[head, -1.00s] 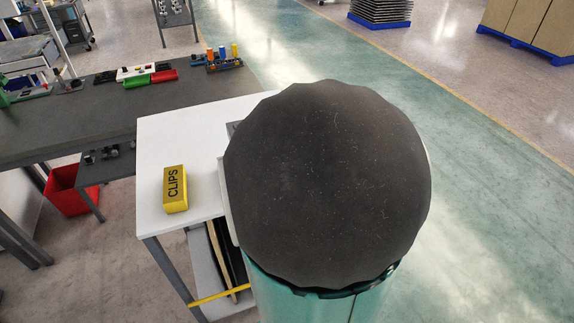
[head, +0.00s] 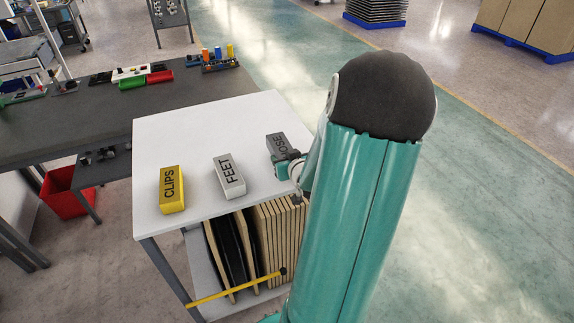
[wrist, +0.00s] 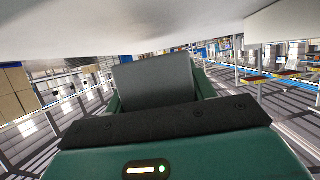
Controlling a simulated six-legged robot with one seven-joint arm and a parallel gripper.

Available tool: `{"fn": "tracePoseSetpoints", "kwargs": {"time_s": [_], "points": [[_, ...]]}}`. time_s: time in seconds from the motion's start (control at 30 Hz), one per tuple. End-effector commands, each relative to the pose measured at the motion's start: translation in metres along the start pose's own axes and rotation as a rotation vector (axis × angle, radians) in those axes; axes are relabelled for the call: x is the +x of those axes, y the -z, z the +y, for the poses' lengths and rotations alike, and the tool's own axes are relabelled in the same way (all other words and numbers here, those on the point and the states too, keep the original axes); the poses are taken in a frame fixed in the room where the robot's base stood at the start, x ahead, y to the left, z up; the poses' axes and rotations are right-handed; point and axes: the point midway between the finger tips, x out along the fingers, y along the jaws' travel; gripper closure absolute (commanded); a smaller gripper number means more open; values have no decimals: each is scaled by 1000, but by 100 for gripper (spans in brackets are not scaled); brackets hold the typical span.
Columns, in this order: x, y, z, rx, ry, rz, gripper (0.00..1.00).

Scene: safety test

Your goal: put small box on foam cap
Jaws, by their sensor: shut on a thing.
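A small dark grey box (head: 277,141) with black lettering, partly hidden, is at the right of the white table. My gripper (head: 287,158) is shut on it from the near right side. The box also shows between the jaws in the wrist view (wrist: 155,80). I cannot tell whether it touches the tabletop. A dark, rounded, foam-like cap (head: 385,95) tops the teal link of my own arm, to the right of the box. Nothing lies on the visible part of the cap.
A yellow CLIPS box (head: 172,190) and a light grey FEET box (head: 229,177) stand on the white table (head: 205,130), left of my gripper. Dark panels and boards (head: 270,235) stand on the shelf below. A grey bench (head: 90,115) with trays is behind left.

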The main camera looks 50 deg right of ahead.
Motion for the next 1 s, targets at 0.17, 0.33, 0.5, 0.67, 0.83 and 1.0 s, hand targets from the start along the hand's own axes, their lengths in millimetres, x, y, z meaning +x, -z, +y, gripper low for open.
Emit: {"fn": "tracePoseSetpoints", "kwargs": {"time_s": [0.17, 0.33, 0.5, 0.67, 0.83, 1.0], "points": [[10, -22, 2, 3, 2, -1, 71], [12, -27, 3, 1, -1, 1, 71], [12, -27, 3, 1, -1, 0, 71], [13, -31, 3, 1, -1, 1, 71], [13, -31, 3, 1, -1, 1, 24], [13, -31, 3, 1, -1, 0, 24]]}}
